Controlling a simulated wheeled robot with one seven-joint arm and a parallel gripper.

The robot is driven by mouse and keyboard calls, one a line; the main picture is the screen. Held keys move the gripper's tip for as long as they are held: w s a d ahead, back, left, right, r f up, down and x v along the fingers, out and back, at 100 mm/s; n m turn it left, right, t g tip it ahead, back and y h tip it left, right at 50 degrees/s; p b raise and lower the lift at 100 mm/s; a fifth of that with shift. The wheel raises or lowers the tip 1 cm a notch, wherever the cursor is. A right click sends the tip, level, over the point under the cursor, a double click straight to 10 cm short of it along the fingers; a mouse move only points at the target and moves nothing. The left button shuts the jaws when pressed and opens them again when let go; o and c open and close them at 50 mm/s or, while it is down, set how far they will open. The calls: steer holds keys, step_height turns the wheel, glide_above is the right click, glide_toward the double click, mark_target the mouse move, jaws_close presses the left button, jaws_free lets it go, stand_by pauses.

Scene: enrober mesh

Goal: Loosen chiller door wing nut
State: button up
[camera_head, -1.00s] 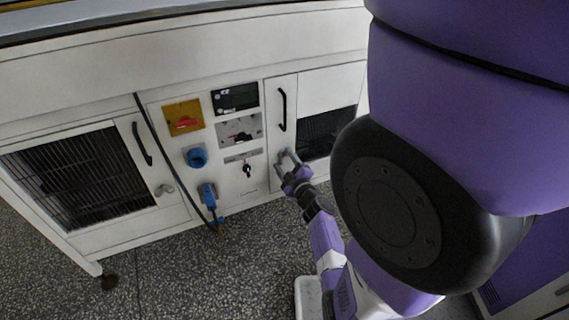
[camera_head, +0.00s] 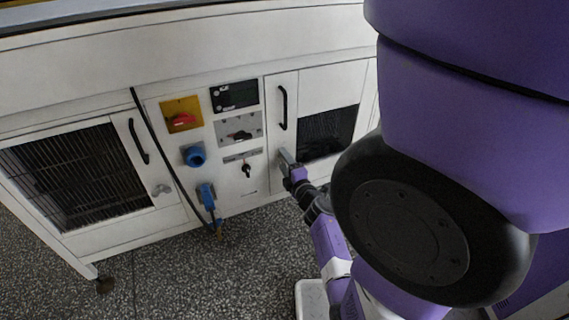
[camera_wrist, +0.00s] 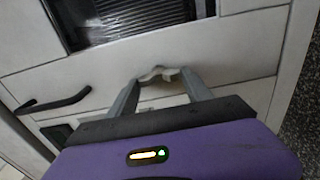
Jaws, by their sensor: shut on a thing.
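The grey wing nut (camera_wrist: 158,74) sits on the white chiller door (camera_wrist: 240,48) below its dark mesh window, seen in the wrist view. My gripper (camera_wrist: 157,80) is shut on the wing nut, with a finger at each side of it. In the head view my gripper (camera_head: 284,158) is at the lower left part of the right-hand door, below its black handle (camera_head: 282,107). The wing nut itself is hidden there behind the fingers. The black handle also shows in the wrist view (camera_wrist: 55,102).
Left of the door, the control panel carries a red switch on yellow (camera_head: 181,114), a blue socket (camera_head: 194,155), a blue plug (camera_head: 206,195) with a hanging cable, and a key (camera_head: 246,169). The left door has another grey wing nut (camera_head: 161,190). Speckled floor lies in front.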

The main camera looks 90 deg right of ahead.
stand_by(0.4)
steer(key=o, duration=1.4)
steer(key=shift+c, duration=0.2)
steer(key=v, duration=0.8)
steer(key=shift+d, duration=0.1)
